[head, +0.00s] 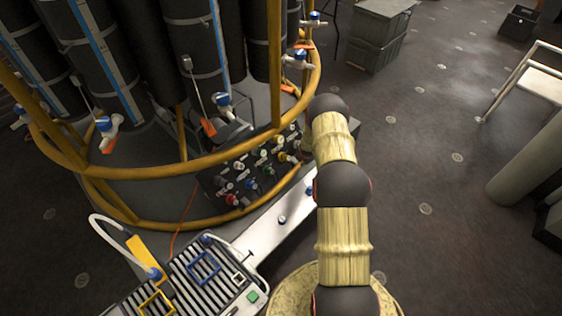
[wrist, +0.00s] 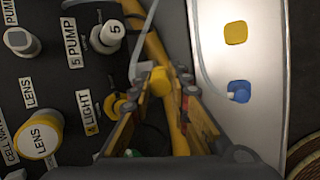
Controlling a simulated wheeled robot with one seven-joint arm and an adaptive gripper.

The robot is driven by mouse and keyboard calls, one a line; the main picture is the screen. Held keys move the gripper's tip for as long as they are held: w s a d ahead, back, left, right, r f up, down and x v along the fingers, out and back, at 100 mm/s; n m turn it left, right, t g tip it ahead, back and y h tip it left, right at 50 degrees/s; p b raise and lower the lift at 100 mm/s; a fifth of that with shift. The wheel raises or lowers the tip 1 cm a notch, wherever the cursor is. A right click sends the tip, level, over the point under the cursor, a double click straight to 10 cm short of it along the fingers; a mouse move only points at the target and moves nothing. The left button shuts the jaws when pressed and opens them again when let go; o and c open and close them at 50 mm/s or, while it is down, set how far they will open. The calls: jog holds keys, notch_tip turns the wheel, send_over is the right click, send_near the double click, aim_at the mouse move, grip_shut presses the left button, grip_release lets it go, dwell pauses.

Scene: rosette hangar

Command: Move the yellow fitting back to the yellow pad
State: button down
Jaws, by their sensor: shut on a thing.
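The yellow fitting (wrist: 159,82) is between the fingertips of my gripper (wrist: 162,88) in the wrist view. My gripper is shut on it, beside the dark panel and near the edge of the white bench. The yellow pad (wrist: 235,33) is a bare rounded square on the white bench, up and right of the gripper and apart from it. In the head view my arm covers the area where the yellow pad lies, and the yellow fitting cannot be made out there.
The dark panel (wrist: 70,90) carries several labelled ports. A yellow rail (head: 150,168) rings the tall black cylinders. A slatted tray (head: 185,283) stands at the lower left.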

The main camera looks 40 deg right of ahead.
jog(key=s+d+f+m+g+y, duration=0.1)
jog(key=s+d+m, duration=0.1)
jog(key=s+d+f+m+g+y, duration=0.1)
jog(key=s+d+f+m+g, duration=0.1)
jog(key=s+d, duration=0.1)
jog(key=s+d+f+m+g+y, duration=0.1)
jog(key=s+d+m, duration=0.1)
jog(key=s+d, duration=0.1)
jog(key=shift+s+d+f+m+g, duration=0.15)
jog(key=shift+s+f+m+g, duration=0.15)
jog(key=shift+f+g, duration=0.1)
jog(key=shift+w+f, duration=0.1)
jog(key=shift+f, duration=2.45)
jog(key=shift+b, duration=1.25)
jog(key=shift+f+b, duration=0.55)
jog(key=shift+b, duration=0.45)
dwell(0.7)
jog(key=c, duration=1.7)
grip_release()
